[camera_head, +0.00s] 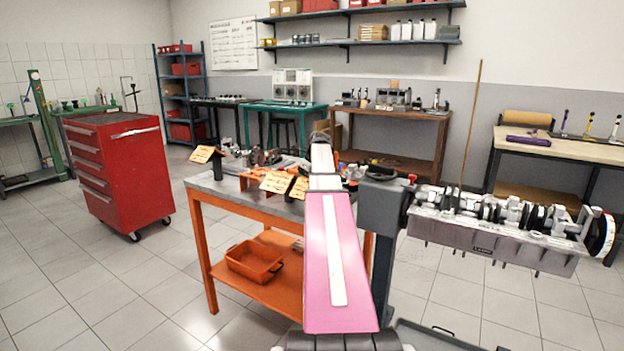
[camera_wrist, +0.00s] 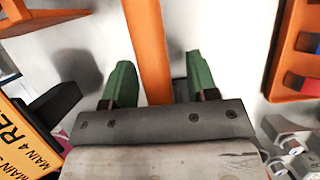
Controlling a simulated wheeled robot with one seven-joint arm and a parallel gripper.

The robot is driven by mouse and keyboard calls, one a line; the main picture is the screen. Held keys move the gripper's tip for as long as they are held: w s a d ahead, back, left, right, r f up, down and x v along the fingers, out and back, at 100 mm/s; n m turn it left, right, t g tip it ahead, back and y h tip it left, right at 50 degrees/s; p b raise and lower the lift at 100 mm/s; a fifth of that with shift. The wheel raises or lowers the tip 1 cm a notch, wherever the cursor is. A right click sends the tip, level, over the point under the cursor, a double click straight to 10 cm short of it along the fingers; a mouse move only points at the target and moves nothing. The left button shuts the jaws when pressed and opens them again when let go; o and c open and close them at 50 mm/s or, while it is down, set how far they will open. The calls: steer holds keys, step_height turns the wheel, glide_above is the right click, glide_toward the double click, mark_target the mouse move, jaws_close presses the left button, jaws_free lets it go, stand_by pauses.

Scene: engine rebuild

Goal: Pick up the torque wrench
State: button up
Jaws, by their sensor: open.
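In the wrist view my gripper (camera_wrist: 160,64) is open, with its two green fingers apart. A long, flat orange bar (camera_wrist: 150,45) runs from the top edge down between the fingers, with gaps on both sides. It may be the torque wrench's handle; its ends are out of view, so I cannot tell for sure. In the head view my pink arm reaches over the orange-framed workbench (camera_head: 205,184) and hides my gripper and part of the bench top. I cannot make out the torque wrench there.
An orange tray (camera_wrist: 272,88) with coloured pieces lies right of my gripper; a lettered orange sign (camera_wrist: 22,145) stands left. Grey metal parts (camera_wrist: 285,143) are close at lower right. An engine block with crankshaft (camera_head: 490,235) is right of my arm; a red tool cabinet (camera_head: 120,175) stands left.

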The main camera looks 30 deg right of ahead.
jaws_close()
steer(key=shift+r, duration=0.2)
steer(key=shift+r, duration=0.3)
step_height(320, 180, up, 3)
steer(key=shift+f, duration=0.2)
steer(key=s+a+r, duration=0.2)
steer(key=a+r, duration=0.5)
steer(key=a, duration=0.4)
steer(key=shift+s+a+r, duration=0.2)
steer(key=shift+s+r, duration=0.05)
steer(key=shift+s, duration=0.1)
